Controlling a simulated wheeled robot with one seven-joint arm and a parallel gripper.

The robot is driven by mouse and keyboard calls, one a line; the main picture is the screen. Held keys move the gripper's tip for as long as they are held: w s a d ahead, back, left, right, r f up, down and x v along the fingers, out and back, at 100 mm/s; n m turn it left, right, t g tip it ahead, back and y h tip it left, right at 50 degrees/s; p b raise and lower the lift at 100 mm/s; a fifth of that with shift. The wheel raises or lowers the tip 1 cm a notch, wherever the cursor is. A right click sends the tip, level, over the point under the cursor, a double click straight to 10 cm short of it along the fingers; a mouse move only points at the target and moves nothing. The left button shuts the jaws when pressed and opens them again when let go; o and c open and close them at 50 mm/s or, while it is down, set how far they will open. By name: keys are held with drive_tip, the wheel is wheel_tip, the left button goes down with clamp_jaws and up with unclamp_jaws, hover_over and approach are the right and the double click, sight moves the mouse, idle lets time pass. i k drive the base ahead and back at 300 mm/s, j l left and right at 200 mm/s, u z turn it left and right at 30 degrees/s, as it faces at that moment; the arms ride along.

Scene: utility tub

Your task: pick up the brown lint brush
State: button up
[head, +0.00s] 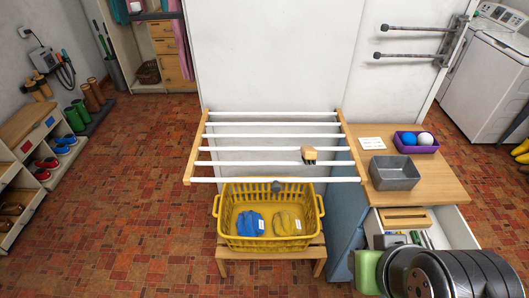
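No object is plainly a brown lint brush at this size. My dark arm covers the lower right corner and part of the drawer. My gripper's fingers do not show.
A yellow basket (227,241) with blue and yellow cloths stands on a low wooden bench (227,259) under the rack. The wooden counter (435,182) carries a grey metal bin (394,174) and a purple tray (411,149) with balls. Tiled floor at left is clear.

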sight(309, 154)
drive_tip(key=i+j, duration=0.2)
drive_tip(key=j, duration=0.15)
drive_tip(key=i+j, duration=0.15)
drive_tip(key=j, duration=0.25)
drive_tip(key=i+j, duration=0.2)
drive_tip(key=j, duration=0.15)
drive_tip(key=i+j, duration=0.2)
drive_tip(key=j, duration=0.15)
